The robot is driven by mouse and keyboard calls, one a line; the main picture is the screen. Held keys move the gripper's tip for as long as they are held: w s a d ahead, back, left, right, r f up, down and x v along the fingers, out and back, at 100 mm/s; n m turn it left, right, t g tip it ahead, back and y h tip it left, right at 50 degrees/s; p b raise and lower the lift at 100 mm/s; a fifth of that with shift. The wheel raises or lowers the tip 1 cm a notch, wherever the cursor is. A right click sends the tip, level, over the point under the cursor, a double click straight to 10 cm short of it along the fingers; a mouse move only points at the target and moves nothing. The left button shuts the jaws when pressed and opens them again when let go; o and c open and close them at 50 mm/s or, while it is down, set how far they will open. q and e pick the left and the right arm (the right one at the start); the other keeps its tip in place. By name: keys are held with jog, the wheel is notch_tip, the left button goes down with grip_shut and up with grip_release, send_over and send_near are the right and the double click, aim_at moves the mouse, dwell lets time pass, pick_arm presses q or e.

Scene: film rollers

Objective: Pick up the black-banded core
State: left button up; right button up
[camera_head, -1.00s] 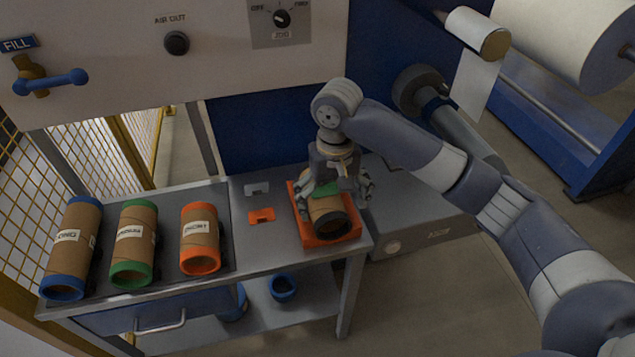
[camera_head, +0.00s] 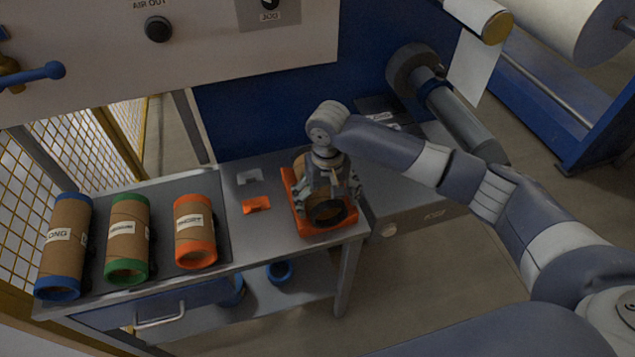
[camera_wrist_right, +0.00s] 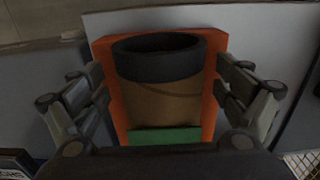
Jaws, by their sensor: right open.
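The black-banded core (camera_head: 327,212) is a brown cardboard tube lying in an orange tray (camera_head: 306,230) at the right end of the bench. In the right wrist view the core (camera_wrist_right: 162,98) shows its black end band at the top and a green patch near the bottom. My right gripper (camera_head: 329,197) is over the core from above, open, with one finger on each side. In the right wrist view there are gaps between the fingers and the tube, so it is not gripped. The gripper hides much of the core in the head view. My left gripper is not in view.
A blue ring (camera_head: 280,271) is on the lower shelf.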

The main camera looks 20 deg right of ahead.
jog(key=shift+s+f, duration=0.1)
jog(key=shift+f, duration=0.7)
jog(key=shift+c, duration=1.1)
jog(key=c, duration=1.2)
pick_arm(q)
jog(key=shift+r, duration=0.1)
pick_arm(e)
jog(key=shift+o, duration=0.2)
jog(key=shift+r, duration=0.15)
